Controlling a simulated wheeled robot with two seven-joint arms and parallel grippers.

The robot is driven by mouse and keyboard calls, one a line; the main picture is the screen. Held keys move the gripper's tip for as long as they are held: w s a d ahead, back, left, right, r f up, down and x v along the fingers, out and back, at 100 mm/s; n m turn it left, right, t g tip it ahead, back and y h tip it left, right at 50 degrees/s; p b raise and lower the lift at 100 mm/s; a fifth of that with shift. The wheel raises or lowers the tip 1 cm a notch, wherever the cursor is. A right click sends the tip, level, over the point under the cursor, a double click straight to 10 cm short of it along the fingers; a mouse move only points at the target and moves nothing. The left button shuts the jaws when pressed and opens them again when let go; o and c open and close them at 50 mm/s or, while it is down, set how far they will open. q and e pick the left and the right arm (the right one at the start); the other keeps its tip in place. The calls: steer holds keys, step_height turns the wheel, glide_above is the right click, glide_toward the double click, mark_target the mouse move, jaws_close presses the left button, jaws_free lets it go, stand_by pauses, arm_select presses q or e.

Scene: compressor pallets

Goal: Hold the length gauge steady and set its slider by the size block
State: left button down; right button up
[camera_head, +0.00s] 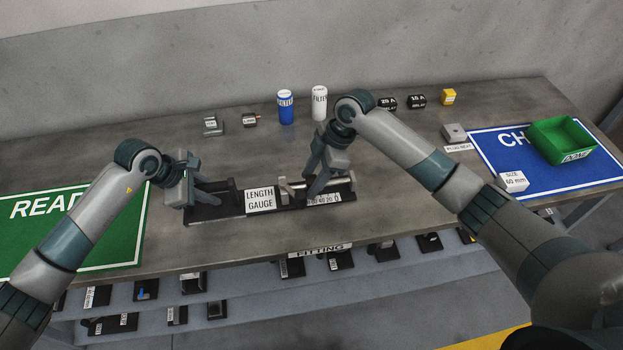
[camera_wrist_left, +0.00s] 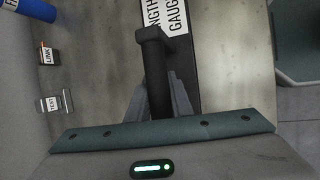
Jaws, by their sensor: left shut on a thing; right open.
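The length gauge (camera_head: 260,200) is a long dark base with a white label and a scale at its right end, lying on the table. It also shows in the left wrist view (camera_wrist_left: 182,22). My left gripper (camera_head: 212,192) is shut on the gauge's black upright handle (camera_wrist_left: 157,85) at its left end. My right gripper (camera_head: 318,190) is open, its fingers down at the gauge's right half by the light slider part (camera_head: 288,187); whether they touch it is unclear. The size block (camera_head: 514,182), a white block marked 60 mm, sits on the blue mat at the right.
A green READ-marked mat (camera_head: 110,230) lies left, the blue mat (camera_head: 585,172) right with a green bin (camera_head: 562,140). A blue bottle (camera_head: 286,108), a white bottle (camera_head: 319,103) and small parts stand behind the gauge. A shelf with several parts lies below the table's front edge.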

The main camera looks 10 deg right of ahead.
arm_select(q)
steer(key=shift+s+f, duration=0.25)
steer(key=shift+f, duration=0.15)
arm_select(e)
steer(key=v, duration=1.2)
steer(key=shift+s+a, duration=0.1)
arm_select(q)
steer(key=c, duration=1.5)
jaws_free()
steer(key=shift+w, duration=0.1)
steer(key=shift+r, duration=0.15)
steer(key=shift+a+r, duration=0.25)
steer(key=shift+r, duration=0.3)
steer(key=v, duration=1.1)
steer(key=shift+d, duration=0.1)
